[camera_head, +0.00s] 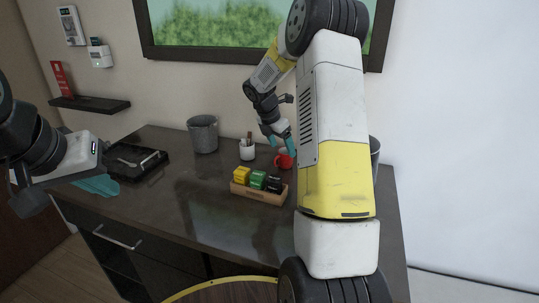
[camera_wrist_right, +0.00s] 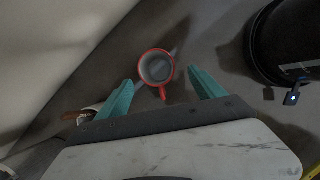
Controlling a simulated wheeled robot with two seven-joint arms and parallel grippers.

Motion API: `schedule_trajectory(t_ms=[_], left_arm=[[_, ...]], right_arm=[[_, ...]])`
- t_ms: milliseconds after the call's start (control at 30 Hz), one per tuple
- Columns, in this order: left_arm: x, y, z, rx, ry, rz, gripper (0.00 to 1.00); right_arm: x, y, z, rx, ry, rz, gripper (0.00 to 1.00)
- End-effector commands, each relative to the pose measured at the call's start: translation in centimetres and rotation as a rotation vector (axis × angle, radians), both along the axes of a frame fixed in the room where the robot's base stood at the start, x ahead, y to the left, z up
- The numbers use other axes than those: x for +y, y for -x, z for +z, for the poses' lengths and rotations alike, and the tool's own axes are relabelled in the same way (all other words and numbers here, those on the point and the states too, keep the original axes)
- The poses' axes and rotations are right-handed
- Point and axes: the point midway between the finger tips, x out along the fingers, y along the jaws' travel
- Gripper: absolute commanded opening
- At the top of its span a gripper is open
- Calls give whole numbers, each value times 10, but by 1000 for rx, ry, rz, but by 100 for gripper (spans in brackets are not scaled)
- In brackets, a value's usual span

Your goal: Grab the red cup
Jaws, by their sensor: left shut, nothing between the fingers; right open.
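The red cup (camera_head: 284,161) stands upright on the dark counter, partly hidden behind my right arm's edge and fingers. In the right wrist view the cup (camera_wrist_right: 143,62) is seen from above, with a pale inside and its handle pointing toward my gripper. My right gripper (camera_head: 282,143) is open just above the cup. In the wrist view its teal fingers (camera_wrist_right: 160,80) lie on either side of the cup and handle, with gaps visible. My left gripper (camera_head: 97,185) is shut and empty at the counter's left end, far from the cup.
A white cup with sticks (camera_head: 247,152) stands just left of the red cup. A wooden box of packets (camera_head: 259,194) is in front. A grey bucket (camera_head: 203,135) and black tray (camera_head: 137,163) are further left. A black round container (camera_wrist_right: 290,40) stands right in the wrist view.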

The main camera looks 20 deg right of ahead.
Motion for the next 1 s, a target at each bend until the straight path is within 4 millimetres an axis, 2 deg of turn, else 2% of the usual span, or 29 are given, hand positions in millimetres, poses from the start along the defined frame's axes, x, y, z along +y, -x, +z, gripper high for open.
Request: schedule_trajectory(t_ms=[333, 600, 933, 1000], left_arm=[[0, 0, 0, 0, 0, 0, 0], [0, 0, 0, 0, 0, 0, 0], [0, 0, 0, 0, 0, 0, 0], [0, 0, 0, 0, 0, 0, 0]], right_arm=[[-18, -11, -40, 2, 0, -2, 78], [-19, -12, -44, -2, -1, -1, 76], [-19, -12, -44, -2, -1, -1, 12], [-19, -12, -43, -2, -1, -1, 8]])
